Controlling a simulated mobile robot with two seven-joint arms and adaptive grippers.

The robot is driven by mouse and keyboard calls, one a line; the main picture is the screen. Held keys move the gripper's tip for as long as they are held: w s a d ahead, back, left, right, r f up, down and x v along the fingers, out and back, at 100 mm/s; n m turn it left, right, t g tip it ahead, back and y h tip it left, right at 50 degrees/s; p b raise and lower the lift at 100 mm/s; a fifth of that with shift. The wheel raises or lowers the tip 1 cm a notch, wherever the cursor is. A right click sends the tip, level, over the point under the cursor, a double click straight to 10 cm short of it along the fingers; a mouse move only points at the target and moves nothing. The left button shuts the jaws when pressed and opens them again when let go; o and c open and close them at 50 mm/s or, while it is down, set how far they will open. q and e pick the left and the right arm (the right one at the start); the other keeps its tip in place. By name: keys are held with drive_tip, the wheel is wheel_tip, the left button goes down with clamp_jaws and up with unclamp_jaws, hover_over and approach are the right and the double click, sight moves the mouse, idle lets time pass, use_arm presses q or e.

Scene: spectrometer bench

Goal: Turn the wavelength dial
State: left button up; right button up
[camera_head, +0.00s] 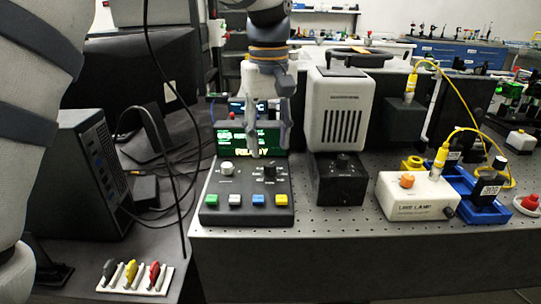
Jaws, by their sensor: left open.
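A control box (245,213) stands on the perforated bench, with a lit green display (262,139) behind its panel. The panel carries a pale knob (227,169) on the left and a black dial (270,171) on the right, with printed marks too small to read. A row of several coloured buttons lies in front of them. My left gripper (268,145) points down from above, open and empty, its fingertips above the black dial and apart from it. It partly covers the display. My right gripper does not show.
A white vented lamp housing (340,112) on a black box (339,180) stands close right of the gripper. A white laser box (416,196) with yellow cables is farther right. A computer tower (95,170) and loose black cables are at left. A small rack (135,278) sits front left.

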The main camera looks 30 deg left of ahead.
sight(270, 164)
use_arm(q)
drive_tip(key=shift+w+f, duration=0.1)
drive_tip(key=shift+f, duration=2.3)
clamp_jaws()
drive_tip(key=shift+m, duration=0.3)
drive_tip(key=m, duration=0.4)
drive_tip(key=shift+m, duration=0.4)
drive_tip(key=m, duration=0.5)
drive_tip(key=shift+m, duration=0.4)
